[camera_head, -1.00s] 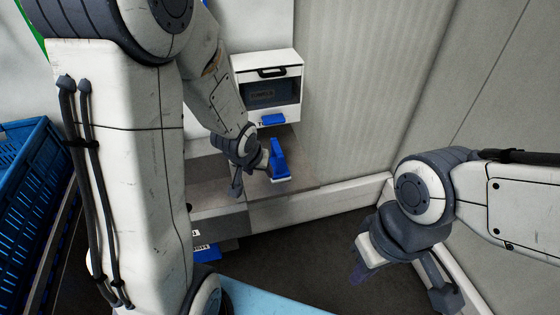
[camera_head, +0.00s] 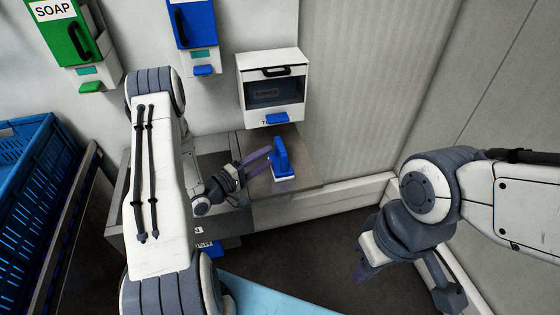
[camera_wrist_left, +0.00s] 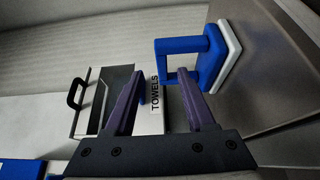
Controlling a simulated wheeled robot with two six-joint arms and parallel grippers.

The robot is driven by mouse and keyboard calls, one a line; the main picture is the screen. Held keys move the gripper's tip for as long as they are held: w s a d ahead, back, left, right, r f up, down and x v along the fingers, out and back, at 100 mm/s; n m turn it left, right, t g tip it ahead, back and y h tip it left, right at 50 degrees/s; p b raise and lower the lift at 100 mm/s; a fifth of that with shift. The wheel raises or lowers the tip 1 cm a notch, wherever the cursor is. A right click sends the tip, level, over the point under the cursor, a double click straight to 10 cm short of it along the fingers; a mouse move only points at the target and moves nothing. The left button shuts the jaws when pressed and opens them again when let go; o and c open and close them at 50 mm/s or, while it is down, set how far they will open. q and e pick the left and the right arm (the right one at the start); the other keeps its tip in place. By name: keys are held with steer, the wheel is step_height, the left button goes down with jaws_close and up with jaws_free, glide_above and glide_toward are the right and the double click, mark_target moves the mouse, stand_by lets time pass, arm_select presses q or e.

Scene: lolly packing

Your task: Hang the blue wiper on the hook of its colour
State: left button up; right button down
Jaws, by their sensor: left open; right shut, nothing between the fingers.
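The blue wiper (camera_head: 281,158) stands on the grey counter right of the sink, its white edge down on the surface. In the left wrist view its blue loop handle and white edge (camera_wrist_left: 227,57) show at the upper right. My left gripper (camera_head: 264,161) is open, with purple fingers pointing toward the wiper from the left. The wrist view shows the wiper just beyond the right finger, not clearly between the fingers. My right gripper (camera_head: 359,272) is shut and empty, low at the right, away from the counter. I cannot make out a hook.
A white towel dispenser (camera_head: 269,62) hangs on the wall behind the wiper. A blue dispenser (camera_head: 192,25) and a green soap dispenser (camera_head: 76,35) hang further left. A blue crate (camera_head: 25,165) stands at the left. Open floor (camera_head: 310,240) lies in front of the counter.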

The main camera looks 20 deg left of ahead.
mark_target(281, 146)
arm_select(q)
steer(key=shift+x, duration=0.85)
steer(key=p+x, duration=0.2)
steer(key=x, duration=0.2)
steer(key=shift+w+a, duration=0.1)
steer(key=shift+w, duration=0.2)
steer(key=shift+w+d+f, duration=0.1)
steer(key=shift+w+d, duration=0.1)
steer(key=shift+w, duration=0.25)
jaws_close()
